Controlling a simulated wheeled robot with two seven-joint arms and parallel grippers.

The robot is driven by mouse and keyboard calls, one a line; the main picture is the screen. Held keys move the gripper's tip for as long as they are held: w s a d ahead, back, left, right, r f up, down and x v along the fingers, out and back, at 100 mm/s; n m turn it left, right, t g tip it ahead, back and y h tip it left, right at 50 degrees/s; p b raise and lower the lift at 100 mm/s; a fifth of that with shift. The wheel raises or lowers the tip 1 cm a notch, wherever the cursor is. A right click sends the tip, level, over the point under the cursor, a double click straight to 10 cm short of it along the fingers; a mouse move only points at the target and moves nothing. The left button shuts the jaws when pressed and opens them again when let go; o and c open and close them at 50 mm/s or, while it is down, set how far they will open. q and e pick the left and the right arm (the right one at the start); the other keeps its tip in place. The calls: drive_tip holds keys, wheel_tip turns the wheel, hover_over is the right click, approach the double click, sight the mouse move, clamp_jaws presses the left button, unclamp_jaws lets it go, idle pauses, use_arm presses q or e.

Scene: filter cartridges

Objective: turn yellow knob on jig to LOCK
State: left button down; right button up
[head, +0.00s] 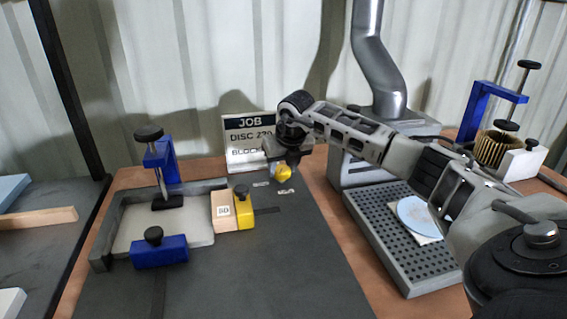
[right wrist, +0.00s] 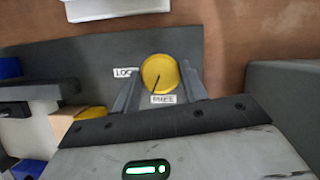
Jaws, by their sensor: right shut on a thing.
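The round yellow knob (right wrist: 158,72) stands on the dark jig plate (right wrist: 100,58); in the head view it shows as a small yellow piece (head: 284,173) under my right gripper (head: 284,163). In the right wrist view the fingers of my right gripper (right wrist: 160,82) lie on either side of the knob, shut on it. A LOCK label (right wrist: 125,72) lies left of the knob, partly covered by a finger. A FREE label (right wrist: 163,99) lies just below it. The knob's dark pointer line slants down toward the FREE label. My left gripper is not in view.
A tray (head: 103,237) with blue clamps, a wooden block (head: 223,212) and a yellow block (head: 244,208) stands left of the knob. A JOB sign (head: 246,150) stands behind. A perforated grey stand (head: 390,240) with a pale disc (head: 416,215) is at right.

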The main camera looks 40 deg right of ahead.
drive_tip(key=m, duration=0.2)
drive_tip(key=m+h, duration=0.1)
drive_tip(key=shift+w+a+r+m+g, duration=0.1)
drive_tip(key=shift+w+m+g, duration=0.05)
drive_tip(key=shift+m+g, duration=0.2)
drive_tip(key=m+g+h, duration=0.1)
drive_tip(key=m, duration=0.2)
drive_tip(key=shift+w+a+m, duration=0.1)
drive_tip(key=shift+m, duration=0.25)
drive_tip(key=m+g, duration=0.1)
drive_tip(key=m, duration=0.1)
drive_tip(key=m+g+h, duration=0.1)
drive_tip(key=m, duration=0.2)
drive_tip(key=shift+w+m, duration=0.15)
drive_tip(key=shift+m, duration=0.15)
drive_tip(key=o, duration=1)
drive_tip(key=shift+r, duration=0.1)
drive_tip(key=p+v, duration=0.1)
drive_tip(key=v, duration=1.4)
drive_tip(key=shift+r+p, duration=0.35)
